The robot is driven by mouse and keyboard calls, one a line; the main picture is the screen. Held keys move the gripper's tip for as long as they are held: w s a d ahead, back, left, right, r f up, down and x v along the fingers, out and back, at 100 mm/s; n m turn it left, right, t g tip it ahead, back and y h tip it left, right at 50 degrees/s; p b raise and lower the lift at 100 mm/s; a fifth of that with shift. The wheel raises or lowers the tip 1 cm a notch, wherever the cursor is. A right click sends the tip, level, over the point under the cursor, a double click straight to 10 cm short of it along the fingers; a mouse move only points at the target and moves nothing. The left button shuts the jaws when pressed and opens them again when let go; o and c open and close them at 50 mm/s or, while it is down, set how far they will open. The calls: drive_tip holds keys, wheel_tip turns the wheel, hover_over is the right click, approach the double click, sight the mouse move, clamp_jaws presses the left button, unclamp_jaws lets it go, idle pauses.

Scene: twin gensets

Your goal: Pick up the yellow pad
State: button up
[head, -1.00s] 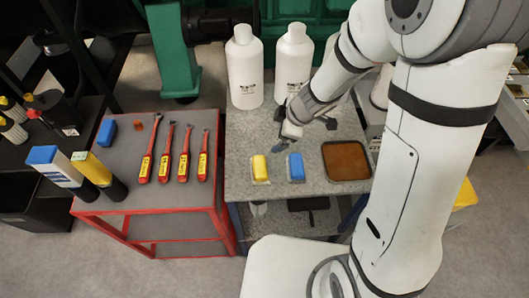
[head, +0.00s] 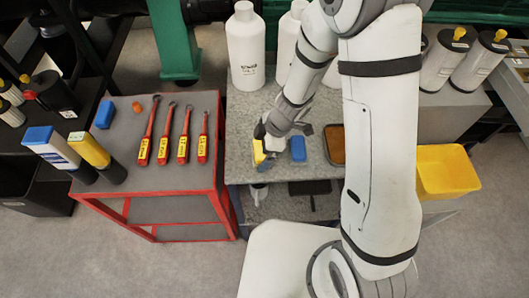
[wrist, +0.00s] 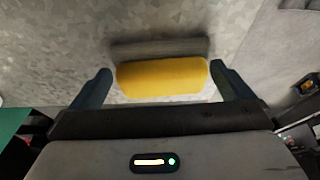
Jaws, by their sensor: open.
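The yellow pad (wrist: 162,77) lies on the speckled grey table (head: 232,116). In the wrist view it sits between the two fingers of my open gripper (wrist: 160,88), one finger near each end, with a small gap visible at the left. In the head view the yellow pad (head: 258,152) is partly hidden behind my gripper (head: 274,146). The blue pad (head: 298,148) lies just to the right of it on the same table.
A brown tray (head: 336,144) is partly hidden by my arm. White bottles (head: 246,50) stand at the table's back. A red-framed cart (head: 165,200) on the left holds several red-handled tools (head: 164,140). A yellow bin (head: 446,172) stands at the right.

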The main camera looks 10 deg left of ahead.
drive_tip(key=c, duration=0.8)
drive_tip(key=shift+r, duration=0.1)
wheel_tip(320, 180, up, 10)
drive_tip(key=p, duration=0.4)
